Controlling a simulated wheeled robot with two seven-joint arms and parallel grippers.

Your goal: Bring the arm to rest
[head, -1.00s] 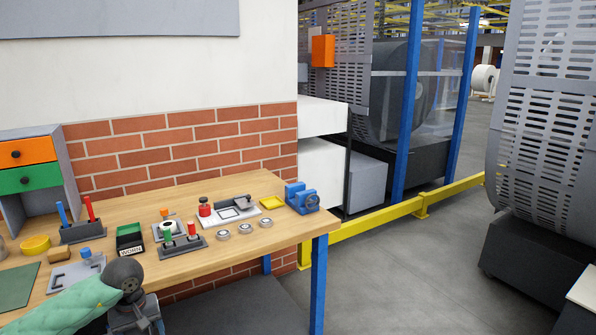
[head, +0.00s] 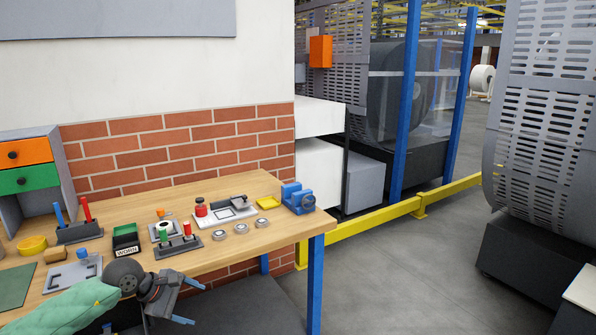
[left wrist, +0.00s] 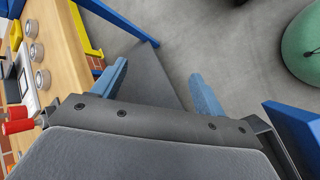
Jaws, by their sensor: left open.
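My left arm comes in from the lower left in the head view, in a green sleeve with a dark wrist. My left gripper (head: 187,302) is in front of the workbench's near edge, apart from the bench. Its two blue fingers are spread, with nothing between them. In the left wrist view the left gripper (left wrist: 160,88) also shows open and empty, with the grey floor and a dark grey surface beyond the fingers. My right gripper is not recognisable in either view.
Blue bench legs stand near the gripper. Open floor (head: 400,280) lies to the right, behind it a yellow rail (head: 375,222).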

